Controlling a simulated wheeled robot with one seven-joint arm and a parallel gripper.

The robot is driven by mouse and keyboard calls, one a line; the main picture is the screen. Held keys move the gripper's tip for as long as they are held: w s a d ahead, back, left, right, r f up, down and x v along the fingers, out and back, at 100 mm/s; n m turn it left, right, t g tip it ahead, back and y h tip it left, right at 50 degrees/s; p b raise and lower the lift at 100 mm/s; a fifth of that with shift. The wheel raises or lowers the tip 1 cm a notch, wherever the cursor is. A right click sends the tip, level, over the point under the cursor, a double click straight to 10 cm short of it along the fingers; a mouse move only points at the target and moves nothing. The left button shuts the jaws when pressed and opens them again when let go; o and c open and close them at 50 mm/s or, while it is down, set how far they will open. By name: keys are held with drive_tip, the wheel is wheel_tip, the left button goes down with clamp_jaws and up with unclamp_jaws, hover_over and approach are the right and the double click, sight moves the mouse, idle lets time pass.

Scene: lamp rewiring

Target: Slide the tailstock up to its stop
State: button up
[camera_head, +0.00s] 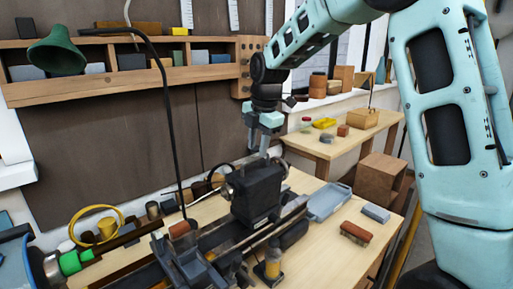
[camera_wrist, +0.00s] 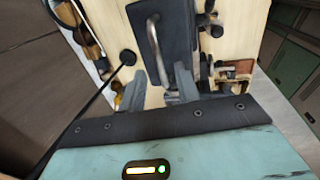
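The tailstock (camera_head: 258,192) is a dark block standing on the lathe bed (camera_head: 292,213) in the middle of the head view. Its dark body (camera_wrist: 176,22) fills the top middle of the wrist view. A grey curved handle (camera_wrist: 154,42) runs from it down toward my fingers. My gripper (camera_head: 259,146) points down just above the tailstock. In the wrist view its two grey fingers (camera_wrist: 161,92) stand apart, with the handle's lower end between them. I cannot tell whether they touch it. The stop is not clearly visible.
A green lamp shade (camera_head: 57,52) on a black arm hangs at the left, its thin stem rising beside the lathe. A grey tray (camera_head: 328,201), a brush (camera_head: 355,233) and a small bottle (camera_head: 272,263) are on the bench. A side table (camera_head: 343,147) stands behind.

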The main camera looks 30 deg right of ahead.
drive_tip(key=shift+w+f, duration=0.25)
drive_tip(key=shift+f, duration=1.05)
clamp_jaws()
drive_tip(key=shift+a, duration=0.15)
drive_tip(key=s+a, duration=0.3)
drive_tip(key=a, duration=1.2)
drive_tip(key=shift+b, duration=0.35)
unclamp_jaws()
drive_tip(key=shift+a, duration=0.1)
